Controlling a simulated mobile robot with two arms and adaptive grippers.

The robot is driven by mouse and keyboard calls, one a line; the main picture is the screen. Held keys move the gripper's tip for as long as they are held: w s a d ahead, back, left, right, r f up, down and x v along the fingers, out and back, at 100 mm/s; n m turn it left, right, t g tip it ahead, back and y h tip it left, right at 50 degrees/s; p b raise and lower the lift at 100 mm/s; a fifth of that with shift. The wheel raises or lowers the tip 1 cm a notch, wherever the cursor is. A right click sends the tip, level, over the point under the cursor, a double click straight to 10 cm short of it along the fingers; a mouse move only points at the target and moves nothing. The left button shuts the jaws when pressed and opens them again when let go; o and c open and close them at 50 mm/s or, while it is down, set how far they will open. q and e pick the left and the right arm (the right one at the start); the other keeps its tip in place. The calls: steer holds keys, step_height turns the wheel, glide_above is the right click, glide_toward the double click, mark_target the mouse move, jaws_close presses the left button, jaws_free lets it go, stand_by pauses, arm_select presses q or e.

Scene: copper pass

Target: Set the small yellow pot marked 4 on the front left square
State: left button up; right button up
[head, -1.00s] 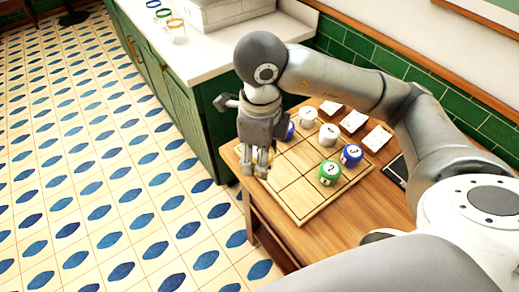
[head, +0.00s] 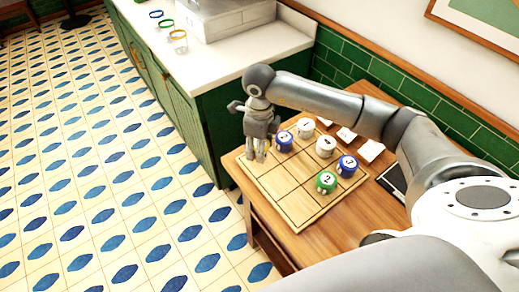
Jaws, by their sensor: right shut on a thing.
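My right gripper (head: 259,156) points down over the left corner of the wooden grid board (head: 297,205). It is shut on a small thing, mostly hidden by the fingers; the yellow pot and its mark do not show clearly. Several other small pots stand on the board: a blue pot (head: 284,141) just right of the gripper, a white pot (head: 305,127), another white pot (head: 326,146), a second blue pot (head: 347,166) and a green pot (head: 326,183). The board's near squares are bare. My left gripper is out of view.
The board lies on a wooden table (head: 345,213). White cards (head: 370,150) lie behind the pots, and a dark flat panel (head: 393,180) lies to the right. Tiled floor lies left.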

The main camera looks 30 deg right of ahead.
steer(key=shift+w+d+f, duration=0.15)
steer(key=shift+w+f, duration=0.05)
steer(key=shift+f, duration=0.35)
step_height(320, 180, down, 2)
steer(key=shift+f+p, duration=0.2)
steer(key=shift+p, duration=0.3)
steer(key=shift+f, duration=0.25)
steer(key=o, duration=1.1)
steer(key=shift+r, duration=0.15)
